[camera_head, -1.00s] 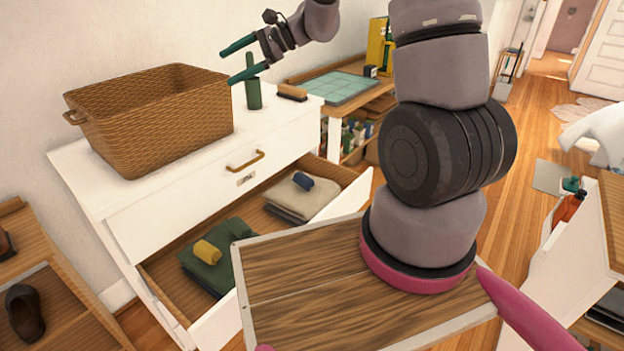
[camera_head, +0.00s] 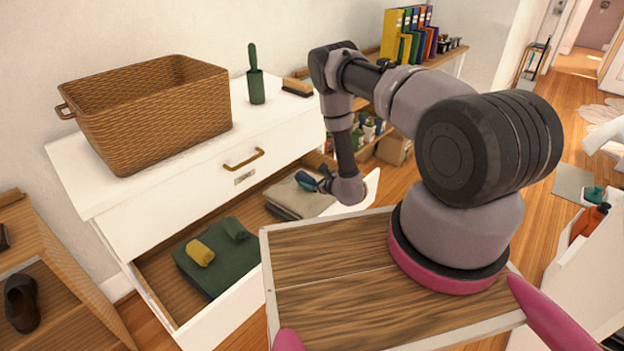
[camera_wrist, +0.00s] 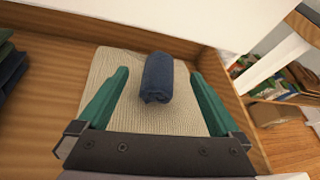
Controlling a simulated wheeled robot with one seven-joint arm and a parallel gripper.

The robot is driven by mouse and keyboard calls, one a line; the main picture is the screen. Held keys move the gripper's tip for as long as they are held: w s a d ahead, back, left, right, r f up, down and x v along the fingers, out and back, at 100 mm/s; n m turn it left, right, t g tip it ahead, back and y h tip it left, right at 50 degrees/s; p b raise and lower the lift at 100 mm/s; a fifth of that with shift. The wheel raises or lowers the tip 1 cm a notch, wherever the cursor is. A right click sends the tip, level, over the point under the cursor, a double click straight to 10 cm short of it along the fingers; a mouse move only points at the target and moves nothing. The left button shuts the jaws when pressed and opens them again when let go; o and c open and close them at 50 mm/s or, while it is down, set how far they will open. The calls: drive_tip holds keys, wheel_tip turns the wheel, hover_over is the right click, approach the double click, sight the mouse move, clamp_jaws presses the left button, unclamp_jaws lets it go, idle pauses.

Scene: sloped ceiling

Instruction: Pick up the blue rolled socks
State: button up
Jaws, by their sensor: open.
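The blue rolled socks (camera_wrist: 157,78) lie on a folded beige cloth (camera_wrist: 112,72) inside the open drawer. In the wrist view my gripper (camera_wrist: 160,88) is open, its two green fingers apart on either side of the socks, with gaps between. The socks look uncovered in that view; whether a finger touches them I cannot tell. In the head view my gripper (camera_head: 318,182) is at the right part of the drawer, and the blue socks (camera_head: 306,180) show partly beside it. The beige cloth (camera_head: 290,203) lies under them.
The white dresser's open drawer (camera_head: 160,270) also holds a yellow roll (camera_head: 200,252) on folded green cloth (camera_head: 222,277). A wicker basket (camera_head: 160,115) and a green brush in a holder (camera_head: 256,86) stand on top. The drawer walls and the drawer front above border the space.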

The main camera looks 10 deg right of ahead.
sight(312, 180)
drive_tip(key=shift+s+d+f+h, duration=0.15)
drive_tip(key=shift+d+f, duration=0.1)
drive_tip(key=shift+f, duration=0.15)
drive_tip(key=shift+s+d+f+h, duration=0.1)
drive_tip(key=shift+d+f+h, duration=0.05)
drive_tip(key=shift+d+f, duration=0.15)
drive_tip(key=shift+w+f, duration=0.25)
drive_tip(key=shift+w, duration=0.05)
drive_tip(key=x, duration=0.4)
drive_tip(key=shift+w+a+f, duration=0.1)
drive_tip(key=shift+w, duration=0.1)
drive_tip(key=shift+a+x, duration=0.15)
drive_tip(key=shift+x, duration=1.2)
drive_tip(key=shift+a+x, duration=0.15)
drive_tip(key=shift+x, duration=1.25)
drive_tip(key=shift+r, duration=0.2)
drive_tip(key=c, duration=1.2)
